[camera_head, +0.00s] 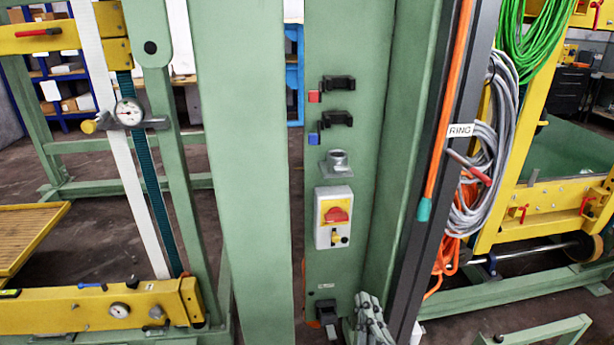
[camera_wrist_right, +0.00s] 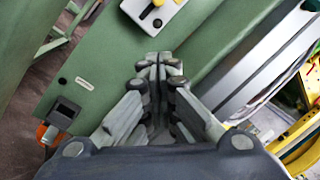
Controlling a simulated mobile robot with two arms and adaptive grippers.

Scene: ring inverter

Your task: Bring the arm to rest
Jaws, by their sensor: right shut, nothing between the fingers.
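My right gripper (camera_head: 369,312) shows at the bottom middle of the head view, in front of the lower end of the green panel. In the wrist view its fingers (camera_wrist_right: 160,62) are closed together with nothing between them. The control box (camera_head: 333,217), grey with a yellow plate and a red rotary switch, is on the green panel above the gripper. Its lower end shows at the top of the wrist view (camera_wrist_right: 152,14), apart from the fingertips. My left gripper is in neither view.
A dark post with a RING label (camera_head: 460,131) and an orange pole (camera_head: 447,110) stand right of the gripper. Grey cables (camera_head: 494,150) hang behind them. A wide green column (camera_head: 243,170) stands to the left. A black socket (camera_wrist_right: 65,112) sits low on the panel.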

